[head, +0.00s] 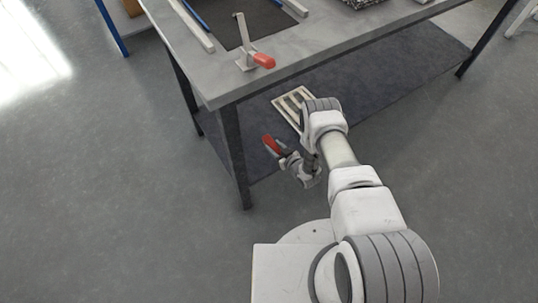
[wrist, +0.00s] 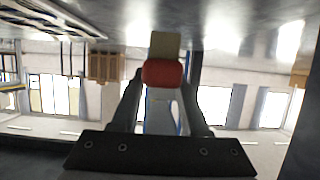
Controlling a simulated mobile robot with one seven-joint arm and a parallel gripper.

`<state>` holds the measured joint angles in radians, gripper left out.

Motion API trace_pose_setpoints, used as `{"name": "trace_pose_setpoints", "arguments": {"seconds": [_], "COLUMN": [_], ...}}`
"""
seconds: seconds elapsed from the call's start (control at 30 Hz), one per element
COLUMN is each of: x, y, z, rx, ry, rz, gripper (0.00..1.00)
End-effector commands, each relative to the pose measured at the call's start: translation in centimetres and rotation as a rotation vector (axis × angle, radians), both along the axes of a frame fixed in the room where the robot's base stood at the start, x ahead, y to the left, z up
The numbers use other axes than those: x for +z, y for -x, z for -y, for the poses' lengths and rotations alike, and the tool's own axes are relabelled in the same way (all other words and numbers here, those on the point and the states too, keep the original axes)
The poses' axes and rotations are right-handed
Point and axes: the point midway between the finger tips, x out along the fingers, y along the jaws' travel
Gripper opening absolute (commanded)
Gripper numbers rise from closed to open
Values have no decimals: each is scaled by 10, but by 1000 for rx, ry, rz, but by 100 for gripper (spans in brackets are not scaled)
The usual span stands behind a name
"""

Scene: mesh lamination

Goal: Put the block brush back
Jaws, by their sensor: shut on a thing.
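My gripper (head: 280,150) is in front of the near side of the workbench, below its top and close to the lower shelf's edge. It is shut on a red thing (head: 271,145), likely the block brush. In the wrist view the red block (wrist: 162,74) sits between the two fingertips, with an olive-tan block part (wrist: 164,45) beyond it. The bristles cannot be told apart at this size. Part of the held thing is hidden by the fingers.
The workbench (head: 225,88) carries a toggle clamp (head: 247,52) with a red handle at its near edge, and a dark mat (head: 240,20) between rails. A bench leg (head: 233,150) stands left of my gripper. Floor at left is clear.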

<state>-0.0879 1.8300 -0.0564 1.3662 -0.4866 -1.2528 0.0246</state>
Motion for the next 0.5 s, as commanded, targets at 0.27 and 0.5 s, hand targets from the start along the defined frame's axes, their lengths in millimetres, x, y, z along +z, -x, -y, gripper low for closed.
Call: {"name": "trace_pose_setpoints", "arguments": {"seconds": [0.27,0.5], "x": [-17,-51], "y": [-7,-6], "z": [-21,-21], "rx": [-1,0], "ry": [0,0], "rz": [0,0], "gripper": [0,0]}}
